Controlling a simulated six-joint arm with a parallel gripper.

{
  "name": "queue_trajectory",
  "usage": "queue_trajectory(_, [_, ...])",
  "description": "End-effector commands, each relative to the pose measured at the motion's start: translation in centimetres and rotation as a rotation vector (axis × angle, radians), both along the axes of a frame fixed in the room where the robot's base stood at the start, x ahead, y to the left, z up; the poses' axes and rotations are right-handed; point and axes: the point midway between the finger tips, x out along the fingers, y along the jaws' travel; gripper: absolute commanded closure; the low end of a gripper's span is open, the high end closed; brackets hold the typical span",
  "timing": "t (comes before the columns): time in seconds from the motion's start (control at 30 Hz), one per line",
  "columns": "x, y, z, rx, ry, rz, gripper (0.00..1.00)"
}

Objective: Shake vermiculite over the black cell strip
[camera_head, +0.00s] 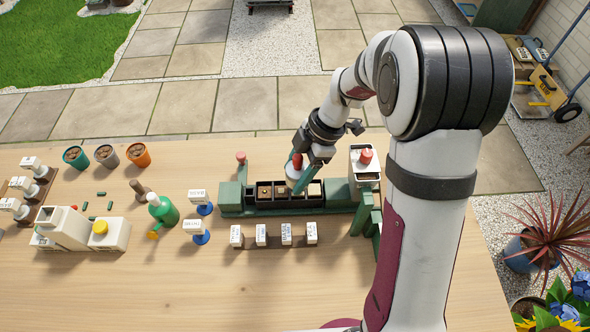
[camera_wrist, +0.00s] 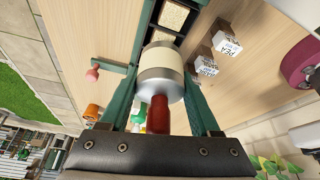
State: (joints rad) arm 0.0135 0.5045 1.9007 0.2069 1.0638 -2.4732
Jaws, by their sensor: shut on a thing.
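My gripper (camera_head: 298,182) is shut on a shaker, and its green fingers clasp both sides. The shaker (camera_wrist: 160,72) has a cream band, a metal body and a red handle (camera_wrist: 158,115) in the wrist view. A left cell shows brown fill and a right cell (camera_head: 314,189) shows pale fill. The wrist view shows pale fill (camera_wrist: 173,14) in the strip too. The cells under the shaker are partly hidden.
Several white labelled blocks (camera_head: 261,235) stand in front of the strip. A white container (camera_head: 366,172) with a red knob is right of the holder. The front of the table is clear.

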Motion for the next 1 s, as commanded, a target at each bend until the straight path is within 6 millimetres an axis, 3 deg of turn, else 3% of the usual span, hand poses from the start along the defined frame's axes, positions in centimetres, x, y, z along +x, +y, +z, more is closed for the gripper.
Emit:
queue_trajectory(0.1, [0.0, -1.2, 0.0, 0.000, 0.000, -0.001, 0.77])
queue_trajectory(0.37, [0.0, 1.1, 0.0, 0.000, 0.001, 0.001, 0.77])
queue_trajectory(0.6, [0.0, -1.1, 0.0, 0.000, 0.000, -0.001, 0.77])
queue_trajectory(0.8, [0.0, 1.1, 0.0, 0.000, 0.000, 0.003, 0.77])
queue_trajectory(1.0, [0.0, 1.2, 0.0, 0.000, 0.000, 0.000, 0.77])
